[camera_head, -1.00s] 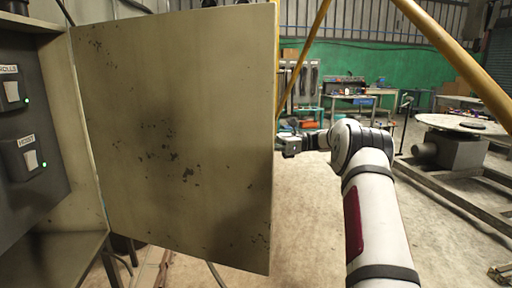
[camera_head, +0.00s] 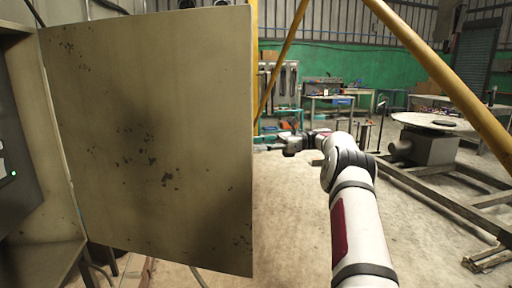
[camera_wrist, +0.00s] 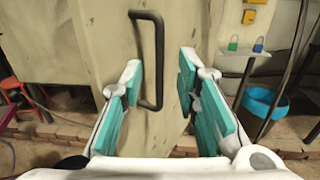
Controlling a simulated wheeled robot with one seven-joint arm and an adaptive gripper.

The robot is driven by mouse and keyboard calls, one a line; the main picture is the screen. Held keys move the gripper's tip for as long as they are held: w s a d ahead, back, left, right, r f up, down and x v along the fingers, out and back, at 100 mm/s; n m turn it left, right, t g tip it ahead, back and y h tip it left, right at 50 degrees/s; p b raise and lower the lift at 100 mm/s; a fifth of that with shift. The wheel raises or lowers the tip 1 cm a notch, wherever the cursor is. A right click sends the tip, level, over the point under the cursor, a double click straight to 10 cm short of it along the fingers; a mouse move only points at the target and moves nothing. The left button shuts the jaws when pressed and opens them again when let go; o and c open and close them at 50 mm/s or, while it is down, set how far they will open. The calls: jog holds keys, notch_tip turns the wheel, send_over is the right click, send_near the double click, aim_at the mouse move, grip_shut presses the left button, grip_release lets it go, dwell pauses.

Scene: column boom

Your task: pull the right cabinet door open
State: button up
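The right cabinet door (camera_head: 150,140) stands swung open in the head view, its worn beige face towards me. It hinges on the cabinet (camera_head: 45,190) at the left edge. My gripper (camera_head: 272,147) is just right of the door's free edge; its fingertips are hard to make out there. In the wrist view my gripper (camera_wrist: 160,85) is open, with teal pads apart. The black bar handle (camera_wrist: 159,60) on the door's other face (camera_wrist: 100,40) shows between the fingers, seemingly just ahead of them. I see no finger closed on it.
Yellow slanted posts (camera_head: 440,75) cross the right side. A round-topped metal stand (camera_head: 430,140) on floor rails is at right. Concrete floor (camera_head: 290,230) is clear between door and arm.

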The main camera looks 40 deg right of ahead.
grip_shut()
jog(key=m+t+h+p, duration=0.95)
jog(key=m+p, duration=0.65)
jog(key=m, duration=1.1)
send_near(241, 181)
jog(key=s+a+r, duration=0.1)
jog(key=s+a, duration=0.4)
jog(key=s, duration=0.1)
jog(key=shift+t, duration=0.45)
jog(key=w, duration=0.3)
jog(key=w+a, duration=0.1)
jog(key=w, duration=0.3)
jog(key=w+a+p, duration=0.1)
jog(key=w, duration=0.3)
jog(key=shift+w, duration=0.1)
jog(key=shift+w+d, duration=0.35)
